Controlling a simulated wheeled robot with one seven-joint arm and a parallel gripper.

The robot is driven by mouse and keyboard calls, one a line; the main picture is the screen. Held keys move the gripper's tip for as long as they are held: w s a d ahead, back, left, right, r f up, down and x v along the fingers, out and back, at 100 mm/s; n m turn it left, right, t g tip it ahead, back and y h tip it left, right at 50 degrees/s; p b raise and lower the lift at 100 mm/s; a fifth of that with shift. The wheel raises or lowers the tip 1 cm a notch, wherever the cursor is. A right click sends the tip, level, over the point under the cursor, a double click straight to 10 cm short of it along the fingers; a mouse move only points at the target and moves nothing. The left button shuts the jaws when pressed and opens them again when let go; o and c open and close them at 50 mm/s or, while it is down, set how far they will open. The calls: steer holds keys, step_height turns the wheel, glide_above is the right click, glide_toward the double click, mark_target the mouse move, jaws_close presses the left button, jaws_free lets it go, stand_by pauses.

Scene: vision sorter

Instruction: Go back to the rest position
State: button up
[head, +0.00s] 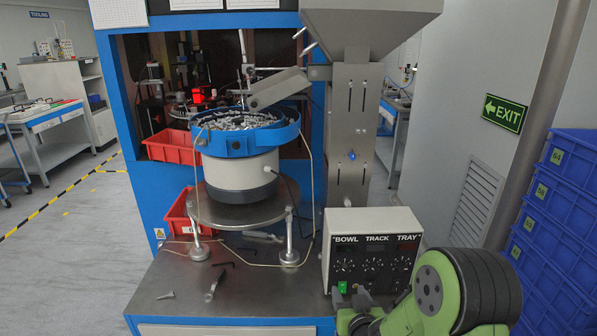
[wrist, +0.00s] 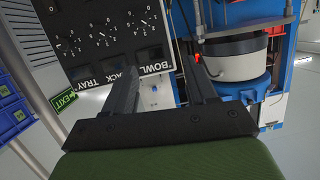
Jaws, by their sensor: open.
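My gripper (wrist: 158,77) shows in the wrist view with its two dark fingers apart and nothing between them. The wrist view is turned over, so the control box (wrist: 112,45) and its lettering appear upside down close beyond the fingers. In the head view, my green and black arm fills the lower right corner, in front of the right side of the control box (head: 372,225). The gripper's fingers cannot be made out in the head view.
A blue-rimmed bowl feeder (head: 240,170) full of small grey parts stands on a round plate. A hex-headed bolt (head: 166,295) and small tools lie on the metal table (head: 260,300). Red bins (head: 172,147) are at left. Stacked blue crates (head: 562,200) stand at right.

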steer(key=s+d+r+g+h+p, duration=0.1)
steer(key=s+r+g+p, duration=0.35)
steer(key=s+r, duration=0.85)
steer(key=s+r+g, duration=0.2)
steer(key=s+r, duration=0.1)
steer(key=s, duration=0.5)
steer(key=s+d+r+g+p, duration=0.1)
steer(key=s+r+g, duration=0.1)
steer(key=s, duration=0.7)
steer(key=shift+s+r+g, duration=0.25)
steer(key=shift+r+g, duration=0.1)
steer(key=shift+r, duration=0.5)
